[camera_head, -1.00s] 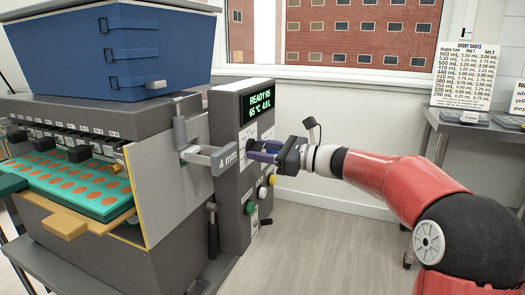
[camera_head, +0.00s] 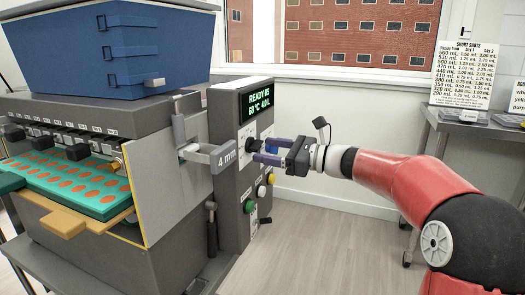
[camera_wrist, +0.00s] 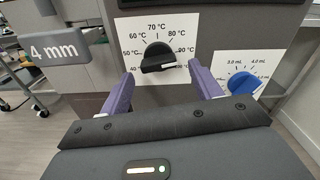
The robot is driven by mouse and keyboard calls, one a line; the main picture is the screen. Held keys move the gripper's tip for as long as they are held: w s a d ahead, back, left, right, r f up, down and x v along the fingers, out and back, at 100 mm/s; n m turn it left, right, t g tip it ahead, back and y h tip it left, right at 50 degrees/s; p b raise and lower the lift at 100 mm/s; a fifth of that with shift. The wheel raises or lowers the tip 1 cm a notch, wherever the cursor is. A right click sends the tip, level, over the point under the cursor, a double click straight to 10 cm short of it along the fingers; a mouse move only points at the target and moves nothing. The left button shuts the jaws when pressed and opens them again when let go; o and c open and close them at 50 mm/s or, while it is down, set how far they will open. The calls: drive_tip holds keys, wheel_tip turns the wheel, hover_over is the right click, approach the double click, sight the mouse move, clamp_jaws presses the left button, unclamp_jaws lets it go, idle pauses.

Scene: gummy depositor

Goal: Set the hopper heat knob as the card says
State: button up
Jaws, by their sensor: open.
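The hopper heat knob (camera_wrist: 158,56) is black, on a white dial plate (camera_wrist: 126,32) marked in °C, with 60, 70 and 80 readable. A white mark shows at the knob's lower right; its exact setting is unclear. My gripper (camera_wrist: 162,74) is open and empty, its purple fingers at either side below the knob, apart from it. In the head view my gripper (camera_head: 262,150) is just off the front panel. The green display (camera_head: 260,100) seems to read 68 °C, 4.0. A SHORT SHOTS card (camera_head: 464,73) stands at the right; another card (camera_head: 518,98) is cut off.
A blue knob (camera_wrist: 243,83) with its own dial is right of the heat knob. The grey 4 mm bar (camera_wrist: 55,48) juts out at the left. Yellow (camera_head: 261,190) and green (camera_head: 250,206) buttons are lower on the panel. Floor right of the machine is clear.

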drive_tip(key=shift+v, duration=2.7)
